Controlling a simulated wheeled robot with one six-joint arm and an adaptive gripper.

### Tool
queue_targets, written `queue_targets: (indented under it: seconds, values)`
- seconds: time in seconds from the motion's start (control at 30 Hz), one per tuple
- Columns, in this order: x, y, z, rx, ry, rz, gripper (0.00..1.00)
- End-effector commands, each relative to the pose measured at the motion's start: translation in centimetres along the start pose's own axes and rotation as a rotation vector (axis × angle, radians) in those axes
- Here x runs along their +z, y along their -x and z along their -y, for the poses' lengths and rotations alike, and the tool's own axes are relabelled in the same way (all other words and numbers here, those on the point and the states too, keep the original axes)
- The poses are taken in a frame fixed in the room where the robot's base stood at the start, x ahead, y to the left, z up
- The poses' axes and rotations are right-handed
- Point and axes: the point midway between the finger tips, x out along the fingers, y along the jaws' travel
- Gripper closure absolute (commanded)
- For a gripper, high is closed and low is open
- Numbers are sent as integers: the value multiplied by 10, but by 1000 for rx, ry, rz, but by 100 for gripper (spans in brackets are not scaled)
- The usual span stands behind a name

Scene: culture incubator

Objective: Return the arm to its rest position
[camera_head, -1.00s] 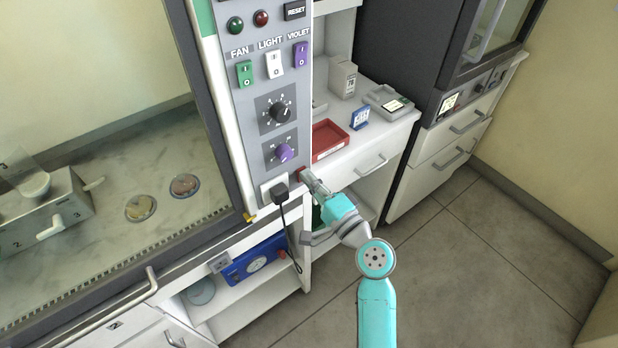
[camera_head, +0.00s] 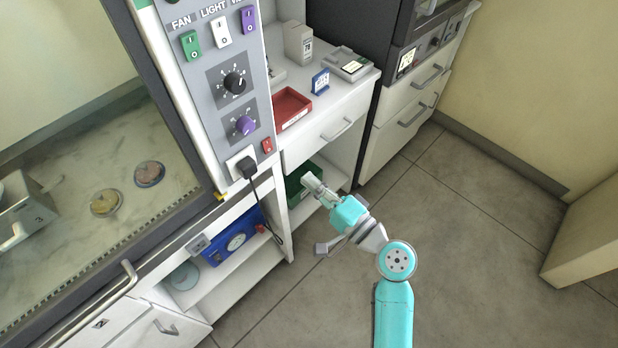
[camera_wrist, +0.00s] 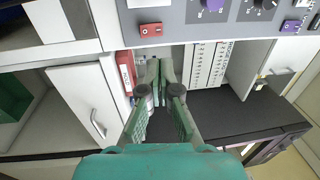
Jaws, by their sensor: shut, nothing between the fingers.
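My gripper (camera_head: 311,182) is at the end of my turquoise arm in the head view, in front of the shelf unit and below the red tray. It points toward the cabinet and holds nothing. In the wrist view my gripper (camera_wrist: 161,62) has its two fingers drawn together at the tips with nothing between them. A red rocker switch (camera_wrist: 151,29) on the grey control panel lies beyond the fingertips in the wrist view. The same red switch (camera_head: 267,145) shows in the head view, apart from the gripper.
The control panel (camera_head: 207,85) with a plugged-in black plug (camera_head: 247,168) and hanging cable stands left of my gripper. A green bin (camera_head: 297,187) sits on the shelf behind it. The floor (camera_head: 480,240) to the right is clear.

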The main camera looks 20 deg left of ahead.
Motion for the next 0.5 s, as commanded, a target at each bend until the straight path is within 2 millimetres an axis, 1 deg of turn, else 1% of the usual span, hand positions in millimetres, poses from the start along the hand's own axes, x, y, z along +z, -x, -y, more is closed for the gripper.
queue_targets:
  seconds: [0.37, 0.43, 0.5]
  values:
    - [0, 0, 0, 0, 0, 0, 100]
    - [0, 2, -2, 5, 2, -6, 100]
    - [0, 8, -10, 20, 8, -26, 100]
